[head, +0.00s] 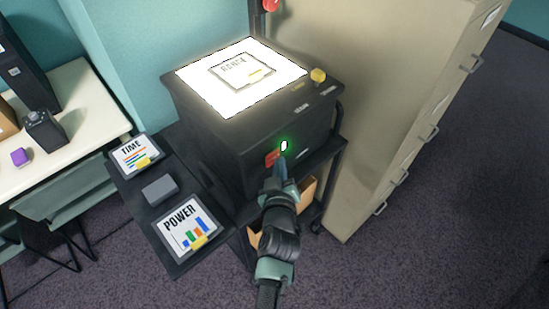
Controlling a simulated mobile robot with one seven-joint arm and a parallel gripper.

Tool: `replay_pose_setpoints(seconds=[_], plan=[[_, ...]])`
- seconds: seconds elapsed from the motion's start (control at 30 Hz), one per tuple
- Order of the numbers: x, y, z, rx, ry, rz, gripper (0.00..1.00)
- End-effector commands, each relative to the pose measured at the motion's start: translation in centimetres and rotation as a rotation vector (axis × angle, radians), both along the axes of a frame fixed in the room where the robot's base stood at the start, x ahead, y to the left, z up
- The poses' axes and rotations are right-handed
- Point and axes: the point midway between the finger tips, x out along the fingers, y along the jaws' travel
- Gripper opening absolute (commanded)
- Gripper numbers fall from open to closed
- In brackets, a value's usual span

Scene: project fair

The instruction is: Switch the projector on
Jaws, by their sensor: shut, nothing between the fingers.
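The overhead projector (318,118) is a dark box on a black cart. Its top glass (204,83) glows bright white, and a sheet (243,71) lettered upside down lies on it. On the front face a small light (284,146) glows green-white, with a red switch (271,159) just left of and below it. My gripper (280,168) is shut and empty, its tip right at the front face by the switch and light. Whether it touches the switch cannot be told. A yellow knob (318,75) sits on the projector's top right.
A dark side shelf (178,264) at left holds a TIME sheet (131,155), a grey block (159,190) and a POWER sheet (184,231). A beige filing cabinet (385,110) stands close on the right. A white desk (75,100) is at far left. Carpet (460,190) at right is clear.

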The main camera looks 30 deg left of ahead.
Motion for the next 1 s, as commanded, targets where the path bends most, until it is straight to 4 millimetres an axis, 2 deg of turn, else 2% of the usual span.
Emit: replay_pose_setpoints(seconds=[0.47,1.0], plan=[[-0.4,-1.0,-0.3,0.000,0.001,-0.002,0.00],[-2.1,-5.9,-0.4,-0.001,0.002,-0.003,0.00]])
